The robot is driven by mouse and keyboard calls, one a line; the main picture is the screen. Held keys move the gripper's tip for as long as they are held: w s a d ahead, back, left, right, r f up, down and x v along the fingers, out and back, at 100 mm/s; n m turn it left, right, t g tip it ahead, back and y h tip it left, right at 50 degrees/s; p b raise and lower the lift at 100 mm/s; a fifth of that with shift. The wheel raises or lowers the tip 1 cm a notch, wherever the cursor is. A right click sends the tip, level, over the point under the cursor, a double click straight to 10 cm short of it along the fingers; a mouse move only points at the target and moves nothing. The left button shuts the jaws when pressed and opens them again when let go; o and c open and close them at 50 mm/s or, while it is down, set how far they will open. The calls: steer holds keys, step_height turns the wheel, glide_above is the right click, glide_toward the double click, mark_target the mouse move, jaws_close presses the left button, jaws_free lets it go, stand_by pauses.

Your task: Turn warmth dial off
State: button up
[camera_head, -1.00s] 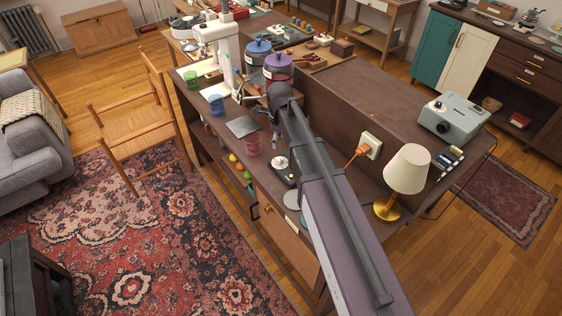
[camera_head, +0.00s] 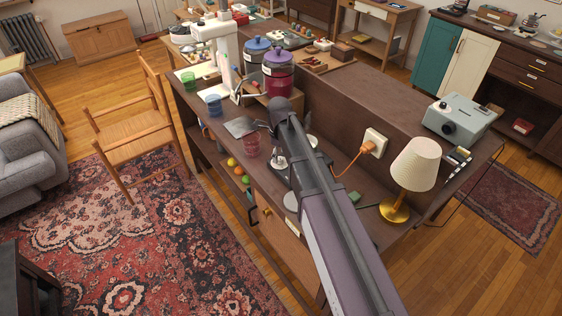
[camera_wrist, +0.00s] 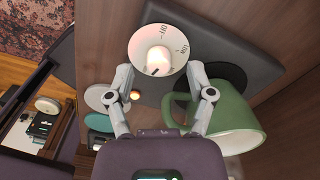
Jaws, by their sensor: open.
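The warmth dial (camera_wrist: 158,48) is a round white knob with dark markings around its face, on a dark grey plate (camera_wrist: 235,45). A dark pointer mark on its raised middle faces the lower edge of the wrist view. A small orange light (camera_wrist: 135,95) glows beside it. My gripper (camera_wrist: 160,72) is open, its two fingers on either side of the dial's near part. I cannot tell whether they touch it.
A green mug (camera_wrist: 235,118) sits close to my right finger in the wrist view. An orange plug (camera_head: 367,146) sits in the raised panel.

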steer(key=shift+f+b, duration=0.5)
steer(key=shift+f, duration=0.3)
jaws_close()
steer(key=shift+d, duration=0.15)
